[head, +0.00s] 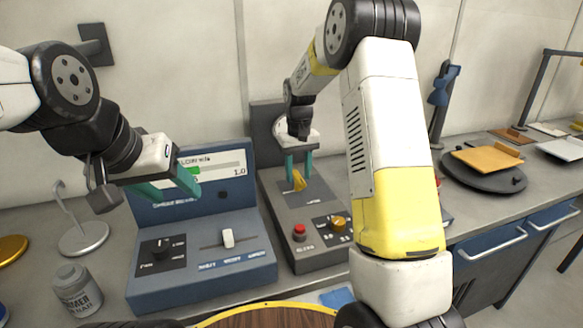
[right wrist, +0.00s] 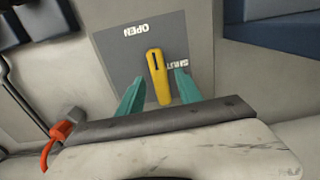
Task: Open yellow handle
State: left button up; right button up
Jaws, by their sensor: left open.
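The yellow handle (head: 299,181) stands on a dark plate on the grey unit. In the right wrist view the yellow handle (right wrist: 158,76) lies nearly lengthwise in the picture, close to the word SHUT, with OPEN printed farther up and left. My right gripper (head: 299,168) is over it, and its teal fingers (right wrist: 157,84) stand open on either side of the handle. A gap shows at the left finger and a narrower one at the right. My left gripper (head: 172,186) is open and empty in front of the blue console, away from the handle.
The grey unit (head: 310,218) also bears a red button (head: 299,232) and a yellow knob (head: 338,222). The blue console (head: 205,277) with a slider (head: 228,237) stands to its left. A grey jar (head: 77,290) is at the front left. A wall is close behind.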

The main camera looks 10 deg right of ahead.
aim_at(299, 176)
jog(key=shift+r, duration=3.9)
jog(key=s+d+r+t, duration=0.1)
jog(key=s+d+r, duration=0.1)
jog(key=s+r, duration=0.45)
jog(key=s+r+m+t+y, duration=0.1)
jog(key=s+t, duration=0.4)
jog(key=s, duration=1.8)
jog(key=shift+s+r+m+y, duration=0.3)
jog(key=shift+r+m+y, duration=0.1)
jog(key=shift+r+y, duration=0.3)
jog(key=shift+d, duration=0.1)
